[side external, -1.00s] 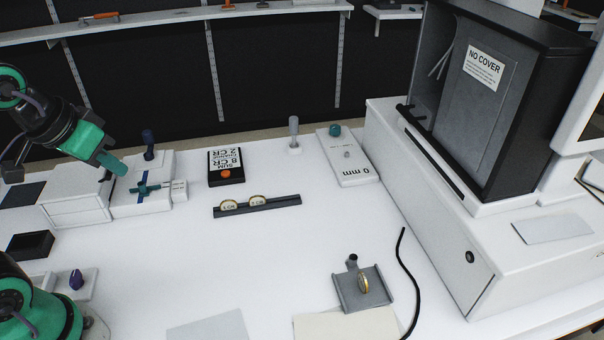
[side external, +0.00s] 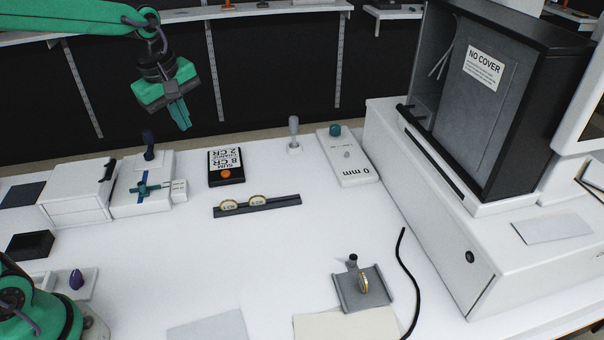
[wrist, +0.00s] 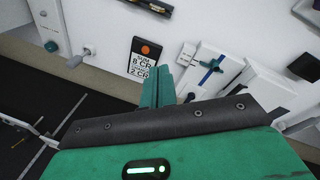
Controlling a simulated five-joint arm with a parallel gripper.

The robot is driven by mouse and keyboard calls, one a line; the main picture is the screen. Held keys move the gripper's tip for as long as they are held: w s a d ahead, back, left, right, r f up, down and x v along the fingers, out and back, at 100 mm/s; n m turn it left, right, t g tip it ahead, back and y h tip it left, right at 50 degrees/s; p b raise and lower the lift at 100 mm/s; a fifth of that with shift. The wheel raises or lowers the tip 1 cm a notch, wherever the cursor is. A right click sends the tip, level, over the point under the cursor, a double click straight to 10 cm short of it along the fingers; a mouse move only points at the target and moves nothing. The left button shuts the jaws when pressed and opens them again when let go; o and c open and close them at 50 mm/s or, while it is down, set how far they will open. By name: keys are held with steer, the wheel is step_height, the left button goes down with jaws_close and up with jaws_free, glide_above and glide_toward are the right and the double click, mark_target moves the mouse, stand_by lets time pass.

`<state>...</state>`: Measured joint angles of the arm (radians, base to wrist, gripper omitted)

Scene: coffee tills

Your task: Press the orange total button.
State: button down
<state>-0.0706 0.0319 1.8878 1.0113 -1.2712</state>
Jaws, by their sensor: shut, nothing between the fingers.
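The orange total button (side external: 226,174) sits on a small black box (side external: 228,182) with a white label reading "SUM 8 CR" and "2 CR", on the white counter. In the wrist view the orange button (wrist: 145,50) shows at one end of the black box (wrist: 146,70), beyond my fingertips. My gripper (side external: 184,127) is shut and empty. It is in the air, up and to the left of the box in the side view, apart from it. In the wrist view my gripper (wrist: 172,72) shows its green fingers together.
A dark rail (side external: 280,204) with two coins lies in front of the box. A white block with a blue-green cross handle (side external: 145,188) stands left, a grey lever (side external: 294,133) and a "0 mm" device (side external: 347,160) right.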

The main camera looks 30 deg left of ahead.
steer(key=w+a+f+n+g, duration=0.1)
steer(key=w+a+f+n, duration=0.1)
steer(key=w+f+n, duration=0.35)
steer(key=n+g, duration=0.1)
steer(key=n, duration=0.5)
glide_above(225, 172)
step_height(225, 172, down, 7)
steer(key=shift+d, duration=0.1)
steer(key=shift+f, duration=0.1)
steer(key=shift+f, duration=3.95)
steer(key=shift+f, duration=0.15)
